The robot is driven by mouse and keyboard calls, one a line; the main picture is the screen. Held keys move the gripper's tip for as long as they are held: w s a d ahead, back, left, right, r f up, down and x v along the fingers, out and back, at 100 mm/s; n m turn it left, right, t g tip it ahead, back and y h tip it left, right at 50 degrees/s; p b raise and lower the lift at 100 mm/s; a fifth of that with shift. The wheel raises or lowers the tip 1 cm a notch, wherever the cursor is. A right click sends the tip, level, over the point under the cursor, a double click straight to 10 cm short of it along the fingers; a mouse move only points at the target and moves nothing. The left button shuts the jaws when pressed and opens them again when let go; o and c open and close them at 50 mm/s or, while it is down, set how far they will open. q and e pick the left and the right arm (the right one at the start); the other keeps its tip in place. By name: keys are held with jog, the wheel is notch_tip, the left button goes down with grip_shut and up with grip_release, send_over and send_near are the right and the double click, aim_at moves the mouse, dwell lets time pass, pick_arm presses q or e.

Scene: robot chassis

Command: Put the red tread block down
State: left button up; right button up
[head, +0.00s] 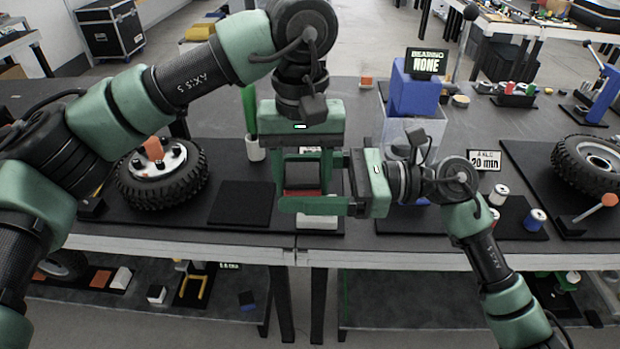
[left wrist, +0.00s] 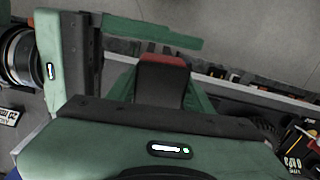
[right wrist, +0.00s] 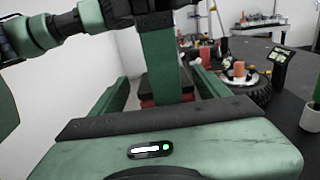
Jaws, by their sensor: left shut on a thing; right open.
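The red tread block (head: 302,176) has a dark body and a red end. My left gripper (head: 303,190) points down over the table's front edge and is shut on it. In the left wrist view the block (left wrist: 162,82) sits between the fingers, red end outward. My right gripper (head: 292,181) comes in from the right and is open, its fingers reaching past the block on either side. In the right wrist view a left finger partly covers the block (right wrist: 148,102). Whether the right fingers touch it, I cannot tell.
A wheel with a tyre (head: 163,175) lies on the left. A bare black mat (head: 243,204) is beside my grippers. A white piece (head: 318,223) lies below them. Another wheel (head: 590,165) is far right.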

jog(key=c, duration=1.4)
pick_arm(q)
jog(key=o, duration=1.6)
jog(key=shift+w, duration=0.1)
jog(key=shift+c, duration=0.2)
pick_arm(e)
jog(key=shift+c, duration=0.8)
